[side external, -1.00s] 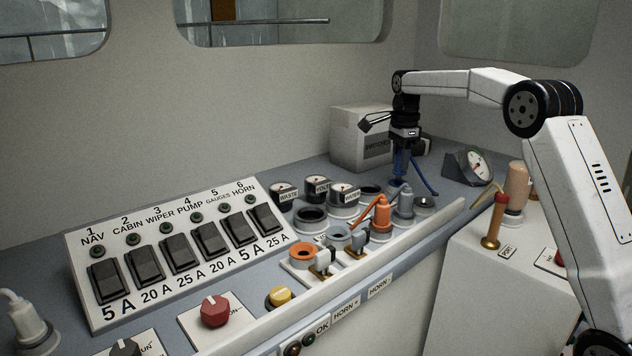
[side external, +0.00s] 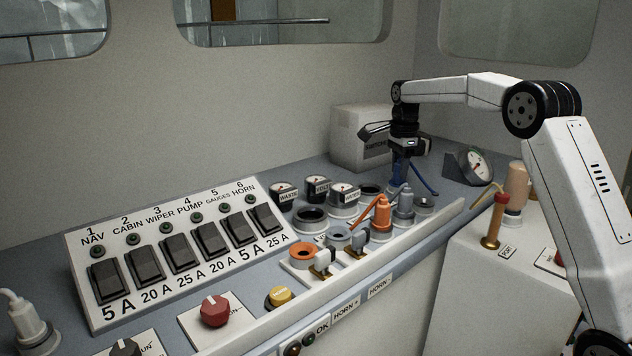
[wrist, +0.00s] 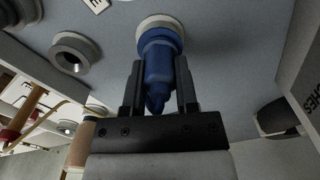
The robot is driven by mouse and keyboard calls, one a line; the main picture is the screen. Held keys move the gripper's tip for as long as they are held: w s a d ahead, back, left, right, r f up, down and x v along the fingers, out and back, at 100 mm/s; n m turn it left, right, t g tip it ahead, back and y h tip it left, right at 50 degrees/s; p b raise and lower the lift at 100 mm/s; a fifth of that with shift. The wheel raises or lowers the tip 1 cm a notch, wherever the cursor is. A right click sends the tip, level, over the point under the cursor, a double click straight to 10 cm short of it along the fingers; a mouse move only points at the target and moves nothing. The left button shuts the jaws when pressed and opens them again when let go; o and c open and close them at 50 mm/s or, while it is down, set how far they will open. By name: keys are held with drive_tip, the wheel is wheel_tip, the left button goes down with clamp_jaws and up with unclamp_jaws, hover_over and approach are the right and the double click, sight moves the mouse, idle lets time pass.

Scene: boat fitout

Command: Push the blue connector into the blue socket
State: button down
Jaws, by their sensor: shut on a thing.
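The blue connector (wrist: 158,68) is held upright between the two fingers of my gripper (wrist: 160,90), which is shut on it. In the side view, my gripper (side external: 402,150) is above the back of the console with the blue connector (side external: 400,170) below it. A blue cable (side external: 424,186) runs from the connector to the right. In the wrist view, the far end of the connector meets a pale round ring (wrist: 152,24) on the console. The blue socket itself is hidden behind the connector, so I cannot tell how deep it sits.
An orange connector (side external: 382,214) and a grey connector (side external: 405,203) stand close in front. An empty grey socket (wrist: 75,54) lies beside the connector. A white box (side external: 350,138) stands behind my gripper. A gauge (side external: 470,166) is to the right.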

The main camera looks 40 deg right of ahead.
drive_tip(key=shift+c, duration=1.5)
unclamp_jaws()
drive_tip(key=shift+r, duration=0.1)
drive_tip(key=shift+r, duration=3.85)
